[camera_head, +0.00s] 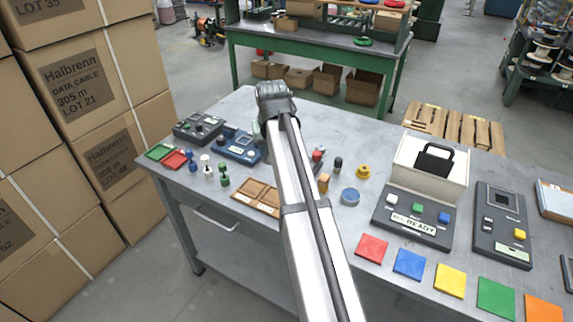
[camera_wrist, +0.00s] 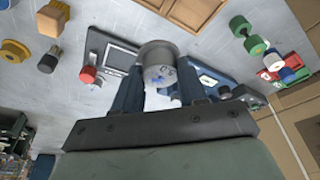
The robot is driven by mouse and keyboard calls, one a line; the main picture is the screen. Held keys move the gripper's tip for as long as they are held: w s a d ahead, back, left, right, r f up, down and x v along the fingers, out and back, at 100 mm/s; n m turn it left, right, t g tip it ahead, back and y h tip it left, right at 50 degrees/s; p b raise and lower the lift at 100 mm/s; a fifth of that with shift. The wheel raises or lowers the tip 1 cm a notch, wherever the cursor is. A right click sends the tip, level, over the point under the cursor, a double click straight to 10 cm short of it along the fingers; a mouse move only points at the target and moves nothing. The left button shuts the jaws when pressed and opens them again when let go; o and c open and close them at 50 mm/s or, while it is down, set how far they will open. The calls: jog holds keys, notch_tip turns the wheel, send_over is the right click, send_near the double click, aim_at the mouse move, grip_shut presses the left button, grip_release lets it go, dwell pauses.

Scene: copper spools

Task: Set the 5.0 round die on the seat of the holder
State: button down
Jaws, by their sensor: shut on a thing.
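My gripper (camera_wrist: 160,85) is shut on a short grey metal cylinder with blue marks on its end face, which I take for the 5.0 round die (camera_wrist: 158,62); its lettering is too small to read surely. In the head view my arm's end is over the back of the bench, and the fingers and die are hidden. Below the die in the wrist view are a grey unit with a dark screen (camera_wrist: 122,58) and a blue unit (camera_wrist: 205,78), partly covered by my fingers. I cannot tell which one is the holder, and no seat shows clearly.
A red knob (camera_wrist: 88,74) stands beside the grey unit. The blue unit (camera_head: 237,147) and a dark control box (camera_head: 198,127) sit at the left. Coloured plates line the front right.

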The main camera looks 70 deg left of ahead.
jog(key=shift+w+a, duration=3.1)
jog(key=shift+w, duration=1.8)
jog(key=shift+n, duration=0.4)
jog(key=shift+f, duration=4.5)
jog(key=shift+f, duration=0.3)
jog(key=c, duration=0.6)
grip_release()
jog(key=v, duration=1.2)
jog(key=shift+w+r, duration=0.1)
jog(key=shift+r, duration=0.25)
